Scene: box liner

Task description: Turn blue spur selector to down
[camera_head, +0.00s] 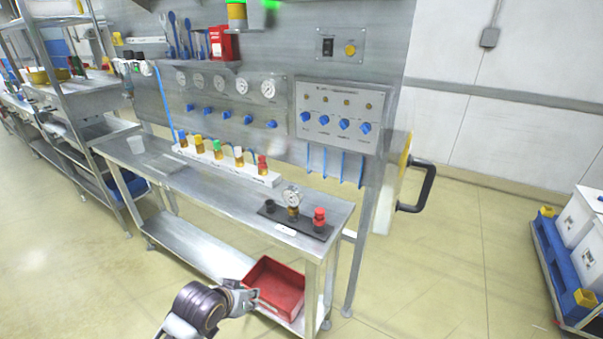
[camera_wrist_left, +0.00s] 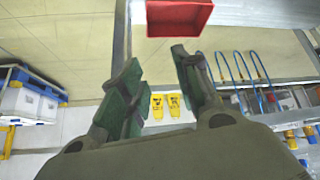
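Blue selector knobs sit in a row on the grey control panel (camera_head: 337,118) on the back wall; one of them is the rightmost blue knob (camera_head: 365,128). Another row of blue knobs (camera_head: 228,114) sits below the gauges to the left. I cannot tell which one is the spur selector, as labels are too small to read. My left gripper (camera_head: 250,297) is low in front of the bench, beside the red bin, well below and away from the panel. In the left wrist view its fingers (camera_wrist_left: 160,85) are apart with nothing between them. My right gripper is not in view.
The steel bench (camera_head: 180,192) holds a white rack of capped bottles (camera_head: 225,163) and a black plate with a gauge (camera_head: 293,217). A red bin (camera_head: 277,285) is on the lower shelf. A black handle (camera_head: 420,185) juts out right of the panel. The floor in front is clear.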

